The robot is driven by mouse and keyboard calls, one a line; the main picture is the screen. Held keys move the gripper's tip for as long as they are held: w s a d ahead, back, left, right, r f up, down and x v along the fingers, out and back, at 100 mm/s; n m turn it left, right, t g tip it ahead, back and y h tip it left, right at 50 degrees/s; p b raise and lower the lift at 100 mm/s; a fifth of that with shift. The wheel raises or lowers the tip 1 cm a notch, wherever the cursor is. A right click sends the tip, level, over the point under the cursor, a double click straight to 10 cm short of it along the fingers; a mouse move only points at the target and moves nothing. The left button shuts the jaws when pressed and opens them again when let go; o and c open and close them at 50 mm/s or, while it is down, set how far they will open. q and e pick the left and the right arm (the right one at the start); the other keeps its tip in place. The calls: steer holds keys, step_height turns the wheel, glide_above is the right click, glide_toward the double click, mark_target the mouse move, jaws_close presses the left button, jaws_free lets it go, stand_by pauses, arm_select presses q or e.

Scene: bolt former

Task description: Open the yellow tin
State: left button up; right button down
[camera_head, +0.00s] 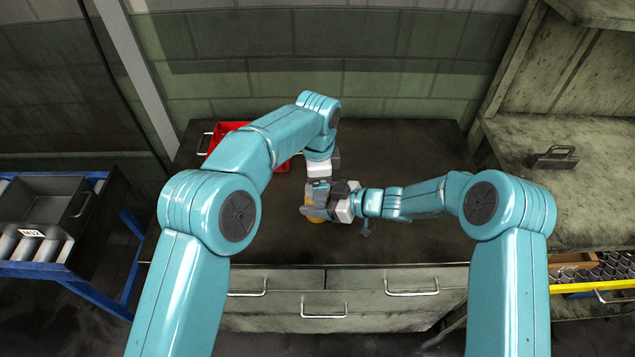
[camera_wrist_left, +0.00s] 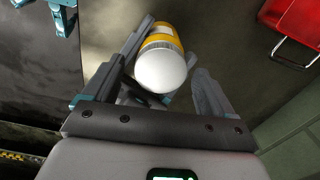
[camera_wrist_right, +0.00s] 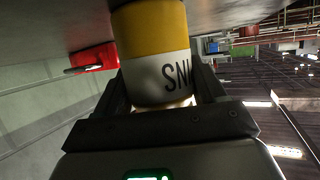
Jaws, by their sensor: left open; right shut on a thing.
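The yellow tin (camera_head: 322,217) is on the dark bench, mostly hidden by my grippers in the head view. My right gripper (camera_head: 322,208) is shut on it from the side. The right wrist view shows the tin's yellow band (camera_wrist_right: 155,30) and a white band with black letters between my right fingers (camera_wrist_right: 160,92). My left gripper (camera_head: 320,184) is above the tin, pointing down and open. In the left wrist view the tin's white lid (camera_wrist_left: 162,69) lies between my spread left fingers (camera_wrist_left: 155,90); contact cannot be told.
A red bin (camera_head: 222,133) is on the bench (camera_head: 420,150) at the back left. A blue-framed rack with a grey bin (camera_head: 42,205) stands at the left. A grey metal piece (camera_head: 553,158) lies on the right-hand counter. The bench's right part is mostly clear.

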arm_select(q)
step_height(320, 180, up, 4)
steer(key=shift+r, duration=0.1)
steer(key=shift+c, duration=0.4)
steer(key=m, duration=0.2)
steer(key=shift+s+a+r+m, duration=0.1)
steer(key=shift+m, duration=0.3)
steer(key=m, duration=0.2)
steer(key=r+m, duration=0.1)
steer(key=shift+a+m, duration=0.1)
steer(key=shift+m, duration=0.3)
steer(key=r+m, duration=0.1)
steer(key=m, duration=0.1)
steer(key=shift+m, duration=0.3)
steer(key=shift+r+m, duration=0.4)
steer(key=shift+m, duration=0.1)
steer(key=f, duration=0.7)
steer(key=shift+d+f, duration=0.2)
steer(key=shift+f, duration=0.1)
